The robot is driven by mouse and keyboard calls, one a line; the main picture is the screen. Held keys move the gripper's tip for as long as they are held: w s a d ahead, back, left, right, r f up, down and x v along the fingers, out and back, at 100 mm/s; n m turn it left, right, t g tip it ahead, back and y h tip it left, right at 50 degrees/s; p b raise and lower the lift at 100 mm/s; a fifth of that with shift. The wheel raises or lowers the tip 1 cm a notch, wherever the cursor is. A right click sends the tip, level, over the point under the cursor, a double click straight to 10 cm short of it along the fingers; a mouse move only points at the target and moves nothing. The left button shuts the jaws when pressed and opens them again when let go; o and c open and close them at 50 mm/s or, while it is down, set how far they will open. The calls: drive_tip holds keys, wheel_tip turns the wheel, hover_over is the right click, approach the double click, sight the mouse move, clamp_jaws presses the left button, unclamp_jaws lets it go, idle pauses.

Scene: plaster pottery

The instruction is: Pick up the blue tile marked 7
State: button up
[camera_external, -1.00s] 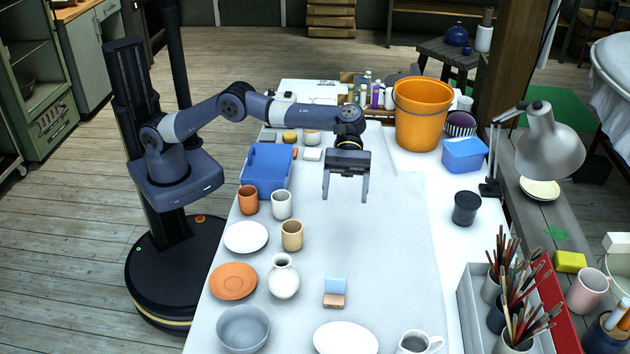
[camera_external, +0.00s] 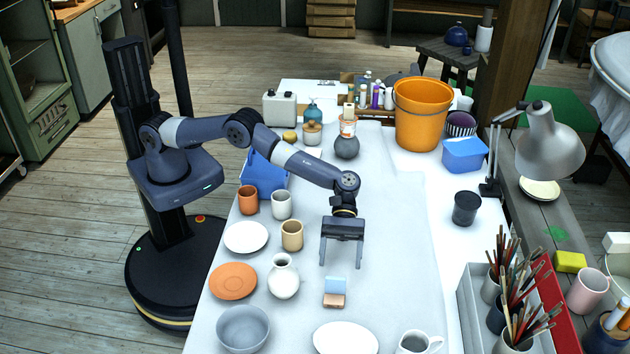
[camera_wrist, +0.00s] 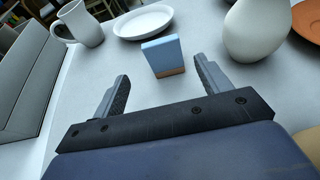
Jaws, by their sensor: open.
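A light blue tile (camera_external: 336,285) stands on the grey-white table, with an orange-tan block (camera_external: 334,300) directly at its near lower edge in the external view. The blue tile also shows in the wrist view (camera_wrist: 162,53), with an orange-tan strip along its bottom. No number can be read on it. My gripper (camera_external: 340,265) is open and empty, pointing down above the table just behind the tile. In the wrist view the fingertips (camera_wrist: 160,68) are spread to either side of the tile, with the tile beyond them.
A white vase (camera_external: 284,277) stands left of the tile, and a white plate (camera_external: 346,338) lies in front. A white pitcher (camera_external: 418,343) is at the near edge. A tan cup (camera_external: 292,235) stands left of my gripper.

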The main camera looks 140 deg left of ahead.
sight(335, 293)
drive_tip(key=shift+d+p+x, duration=0.25)
drive_tip(key=shift+p+x, duration=0.15)
drive_tip(key=shift+x, duration=2.3)
drive_tip(key=shift+s+r, duration=0.15)
drive_tip(key=shift+s, duration=0.05)
drive_tip(key=c, duration=1.1)
drive_tip(key=shift+r, duration=0.1)
